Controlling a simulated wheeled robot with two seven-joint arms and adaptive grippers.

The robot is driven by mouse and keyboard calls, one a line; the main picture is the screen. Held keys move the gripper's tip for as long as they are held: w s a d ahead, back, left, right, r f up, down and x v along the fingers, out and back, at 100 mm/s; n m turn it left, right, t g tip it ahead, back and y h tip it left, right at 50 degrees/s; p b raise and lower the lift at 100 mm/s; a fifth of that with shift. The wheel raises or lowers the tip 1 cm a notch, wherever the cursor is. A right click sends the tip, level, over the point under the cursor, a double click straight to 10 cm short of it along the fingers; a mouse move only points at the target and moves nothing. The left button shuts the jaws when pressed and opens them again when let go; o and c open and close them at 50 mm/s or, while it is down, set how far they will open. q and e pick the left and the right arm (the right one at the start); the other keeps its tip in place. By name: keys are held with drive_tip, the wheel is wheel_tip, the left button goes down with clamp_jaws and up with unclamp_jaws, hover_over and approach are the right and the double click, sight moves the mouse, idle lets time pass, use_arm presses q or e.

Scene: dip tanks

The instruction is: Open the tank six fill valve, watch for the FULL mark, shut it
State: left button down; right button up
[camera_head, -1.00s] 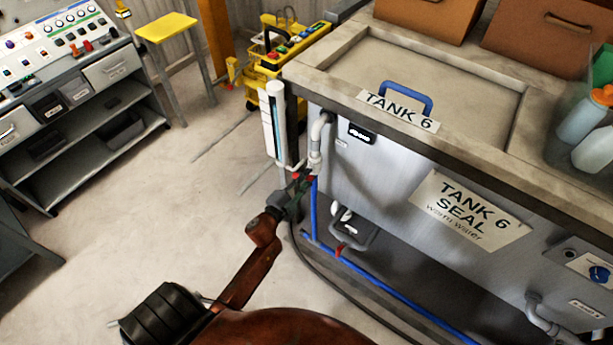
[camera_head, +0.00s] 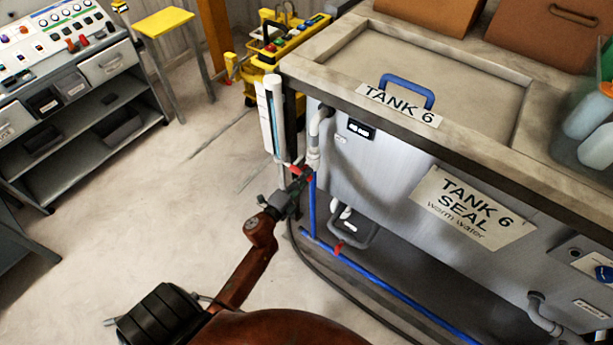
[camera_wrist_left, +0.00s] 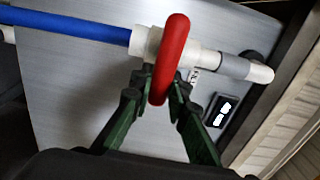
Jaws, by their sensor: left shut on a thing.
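Tank 6 (camera_head: 375,150) is a grey metal tank with a pale top, a blue handle and a "TANK 6" label. The red fill valve handle (camera_wrist_left: 170,60) sits on white pipe fittings joined to a blue pipe (camera_wrist_left: 70,22) in the left wrist view. My left gripper (camera_head: 297,182) is at the tank's front left corner, shut on this handle; its green fingers (camera_wrist_left: 153,90) pinch the handle from both sides. A white upright level gauge (camera_head: 268,118) with a blue strip stands just above the valve. Its FULL mark is too small to read. My right gripper is out of view.
A second red valve handle (camera_head: 339,247) sits low on the blue floor pipe. A dark hose (camera_head: 330,272) curves over the floor. A yellow cart (camera_head: 262,60) stands behind the tank and a yellow stool (camera_head: 165,22) further left. The floor at left is open.

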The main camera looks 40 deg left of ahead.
use_arm(q)
drive_tip(key=shift+f, duration=0.1)
drive_tip(key=c, duration=1.8)
unclamp_jaws()
drive_tip(key=shift+c, duration=0.2)
drive_tip(key=s, duration=1.2)
